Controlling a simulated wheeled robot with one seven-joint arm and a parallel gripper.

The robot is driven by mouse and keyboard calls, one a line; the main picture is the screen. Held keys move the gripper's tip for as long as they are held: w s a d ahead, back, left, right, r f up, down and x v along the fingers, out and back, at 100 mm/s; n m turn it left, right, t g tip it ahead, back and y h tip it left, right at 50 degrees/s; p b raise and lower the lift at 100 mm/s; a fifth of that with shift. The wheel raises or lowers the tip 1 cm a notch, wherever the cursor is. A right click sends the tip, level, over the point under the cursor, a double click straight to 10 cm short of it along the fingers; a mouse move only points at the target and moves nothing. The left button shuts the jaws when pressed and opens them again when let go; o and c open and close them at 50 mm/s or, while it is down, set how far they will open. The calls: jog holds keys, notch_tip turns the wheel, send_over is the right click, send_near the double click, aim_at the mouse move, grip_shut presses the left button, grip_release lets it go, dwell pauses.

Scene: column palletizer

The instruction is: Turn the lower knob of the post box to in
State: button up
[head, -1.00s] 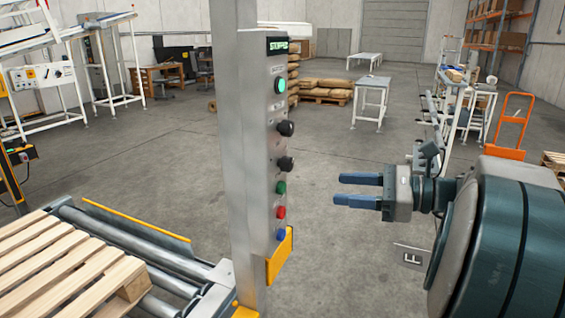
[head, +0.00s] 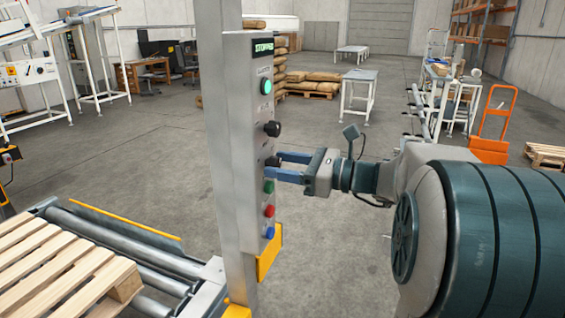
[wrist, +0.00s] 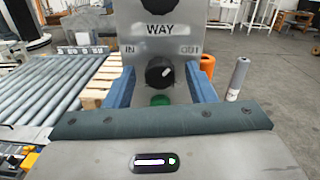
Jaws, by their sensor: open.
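The grey post box (head: 240,180) stands upright left of centre in the head view, with a lit display, lamps, knobs and buttons. The upper black knob (head: 272,129) is clear of my gripper. The lower black knob (wrist: 156,75) sits under the WAY label (wrist: 167,29) in the wrist view, with IN at left and OUT at right. Its white mark is on its right side, towards OUT. My gripper (head: 279,167) is open, its blue fingers on either side of the lower knob. I cannot tell whether they touch it. In the head view the fingers partly hide this knob.
Below the lower knob are green (head: 268,187), red (head: 269,211) and blue (head: 269,233) buttons. A yellow bracket (head: 268,254) is at the box's foot. A roller conveyor (head: 120,250) with a wooden pallet (head: 60,285) lies left. Open floor lies behind.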

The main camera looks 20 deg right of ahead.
jog(key=shift+w+a, duration=0.1)
jog(key=shift+a, duration=0.1)
jog(key=c, duration=1)
jog(key=shift+o, duration=0.2)
